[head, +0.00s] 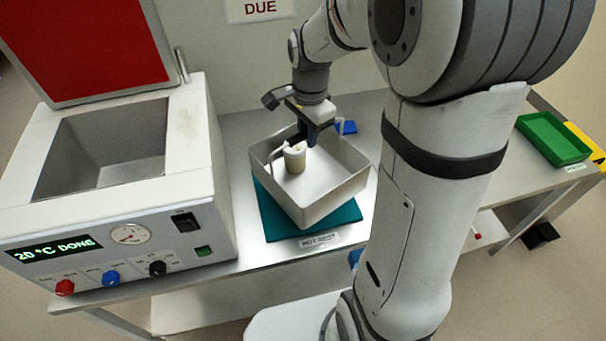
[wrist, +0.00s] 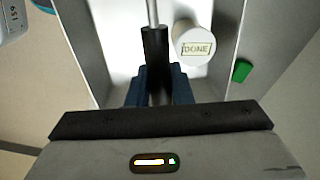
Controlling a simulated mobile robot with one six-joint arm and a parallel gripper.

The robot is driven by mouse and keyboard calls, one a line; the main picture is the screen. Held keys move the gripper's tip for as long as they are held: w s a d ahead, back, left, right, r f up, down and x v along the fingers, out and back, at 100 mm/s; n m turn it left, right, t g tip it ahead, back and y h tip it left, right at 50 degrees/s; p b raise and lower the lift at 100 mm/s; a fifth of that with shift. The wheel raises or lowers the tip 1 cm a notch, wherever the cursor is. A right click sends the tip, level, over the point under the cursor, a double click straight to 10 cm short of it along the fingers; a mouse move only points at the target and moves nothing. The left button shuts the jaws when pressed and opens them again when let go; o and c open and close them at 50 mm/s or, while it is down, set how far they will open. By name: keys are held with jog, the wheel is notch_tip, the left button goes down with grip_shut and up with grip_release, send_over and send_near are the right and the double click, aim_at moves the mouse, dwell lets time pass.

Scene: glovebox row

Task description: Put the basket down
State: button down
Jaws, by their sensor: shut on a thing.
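The basket (head: 335,190) is a pale open box. It is over the teal mat (head: 274,222), roughly level and turned at an angle to it; whether its base touches the mat I cannot tell. My gripper (head: 308,137) is shut on the basket's bar handle, whose dark grip (wrist: 156,50) sits between the fingers in the wrist view. A white-lidded jar (head: 294,160) stands inside the basket, near the handle. The mat's far part is hidden by the basket.
A bath unit (head: 110,215) with its red lid raised stands close on the left, its display reading "20 °C DONE". A label (head: 320,240) lies in front of the mat. A green tray (head: 553,139) is at the far right. My arm hides the bench's middle right.

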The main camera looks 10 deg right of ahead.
send_over(307, 179)
notch_tip(307, 179, down, 9)
jog(key=shift+f, duration=0.15)
jog(key=c, duration=1.3)
grip_release()
jog(key=shift+s, duration=0.1)
jog(key=r, duration=1.2)
jog(key=shift+s, duration=0.25)
jog(key=s+r+n+t, duration=0.2)
jog(key=s+r+n, duration=0.1)
jog(key=s+n, duration=1)
jog(key=s, duration=0.3)
jog(key=shift+r+n+t, duration=0.2)
jog(key=shift+n+t, duration=0.1)
jog(key=shift+s, duration=0.1)
